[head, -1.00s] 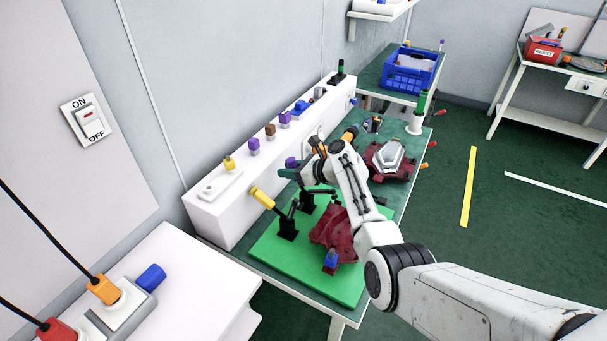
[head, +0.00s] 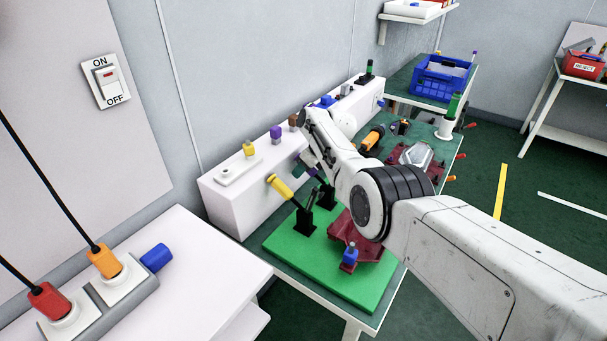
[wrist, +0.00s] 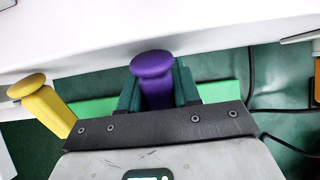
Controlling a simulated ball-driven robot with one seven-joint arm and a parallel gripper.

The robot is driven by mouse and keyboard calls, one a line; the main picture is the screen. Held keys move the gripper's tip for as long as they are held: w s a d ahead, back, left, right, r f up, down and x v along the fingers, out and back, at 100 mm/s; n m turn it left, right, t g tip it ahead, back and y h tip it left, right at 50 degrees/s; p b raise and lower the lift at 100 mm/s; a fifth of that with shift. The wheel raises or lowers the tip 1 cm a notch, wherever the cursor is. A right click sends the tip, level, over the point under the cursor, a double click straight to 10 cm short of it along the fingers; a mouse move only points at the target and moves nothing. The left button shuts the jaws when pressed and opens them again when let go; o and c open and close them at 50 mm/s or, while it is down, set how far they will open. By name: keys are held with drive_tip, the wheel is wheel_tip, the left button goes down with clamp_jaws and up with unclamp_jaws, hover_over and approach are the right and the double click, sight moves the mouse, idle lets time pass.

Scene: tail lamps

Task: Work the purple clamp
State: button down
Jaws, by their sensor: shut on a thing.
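The purple clamp's handle (wrist: 154,78) stands between the teal fingers of my gripper (wrist: 157,90) in the wrist view, its round knob showing above them. My gripper is shut on this handle. In the head view my gripper (head: 306,163) is above the green board, and my arm hides much of the purple clamp. The yellow-handled clamp (head: 281,188) stands left of it, its handle tilted up toward the white ledge; it also shows in the wrist view (wrist: 42,106). A dark red lamp part (head: 372,250) with a blue-topped clamp (head: 350,254) is on the green board (head: 300,255).
A long white ledge (head: 225,205) with coloured knobs runs behind the board. Another red part with a clear lens (head: 415,155) lies farther along the bench. A blue crate (head: 440,80) stands at the back. A white table (head: 190,270) with plugs is at left.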

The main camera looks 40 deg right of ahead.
drive_tip(key=shift+f, duration=0.2)
idle(0.4)
drive_tip(key=c, duration=0.9)
unclamp_jaws()
drive_tip(key=shift+r, duration=0.15)
drive_tip(key=shift+s+r+p, duration=0.15)
drive_tip(key=shift+r+p, duration=0.4)
drive_tip(key=shift+p, duration=0.1)
drive_tip(key=p+v, duration=0.2)
drive_tip(key=shift+r+p, duration=0.25)
drive_tip(key=shift+p, duration=0.15)
drive_tip(key=shift+p+v, duration=0.9)
drive_tip(key=shift+v, duration=2.6)
drive_tip(key=shift+s+f, duration=0.1)
